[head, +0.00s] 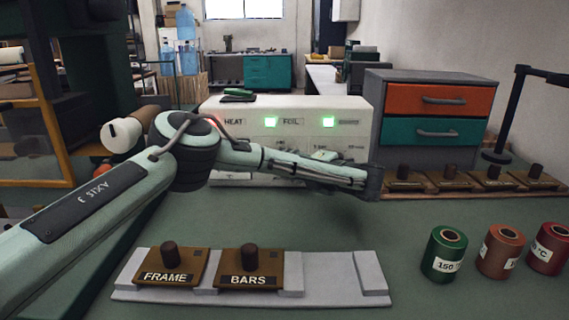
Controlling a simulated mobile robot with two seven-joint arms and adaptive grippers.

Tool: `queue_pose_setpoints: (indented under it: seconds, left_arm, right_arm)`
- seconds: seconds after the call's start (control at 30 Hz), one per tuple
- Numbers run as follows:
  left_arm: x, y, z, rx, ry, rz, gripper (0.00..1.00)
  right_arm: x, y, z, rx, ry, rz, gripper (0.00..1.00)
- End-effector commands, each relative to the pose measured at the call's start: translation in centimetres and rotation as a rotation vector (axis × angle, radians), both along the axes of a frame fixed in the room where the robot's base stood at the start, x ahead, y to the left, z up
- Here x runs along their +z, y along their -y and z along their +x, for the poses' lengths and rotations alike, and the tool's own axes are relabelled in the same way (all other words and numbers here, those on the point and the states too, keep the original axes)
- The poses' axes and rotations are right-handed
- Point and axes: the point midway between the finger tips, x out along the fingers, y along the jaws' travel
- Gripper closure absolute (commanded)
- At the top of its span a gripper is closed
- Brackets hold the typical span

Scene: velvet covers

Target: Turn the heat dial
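A white machine (290,108) with HEAT and FOIL labels stands across the bench. The HEAT label is at its upper left, with a red glow beside it, partly behind my arm. Two green lights (271,122) show on the front. No heat dial can be made out; my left arm covers much of the lower front. My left arm comes in from the left and reaches across the machine's front. My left gripper (366,182) is at the machine's lower right, seen side-on; its finger opening and any contact cannot be made out. My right gripper is not in view.
A pale rack (330,271) with FRAME and BARS blocks lies in front. Three foil rolls (444,254) stand at right. Knobbed plates (451,178) lie before a grey drawer cabinet (437,79). The green bench between the rack and my arm is clear.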

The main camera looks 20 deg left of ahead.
Motion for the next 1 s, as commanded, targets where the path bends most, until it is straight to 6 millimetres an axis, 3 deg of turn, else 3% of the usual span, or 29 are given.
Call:
queue_pose_setpoints:
  seconds: [0.5, 1.0]
  left_arm:
    - [-0.42, -0.05, 0.10, 0.000, -0.105, 0.378, 0.94]
    - [-0.43, -0.14, 0.15, 0.000, -0.134, 0.483, 0.94]
  right_arm:
    - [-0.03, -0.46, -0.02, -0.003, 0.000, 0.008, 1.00]
    - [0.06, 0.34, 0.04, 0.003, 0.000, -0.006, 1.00]
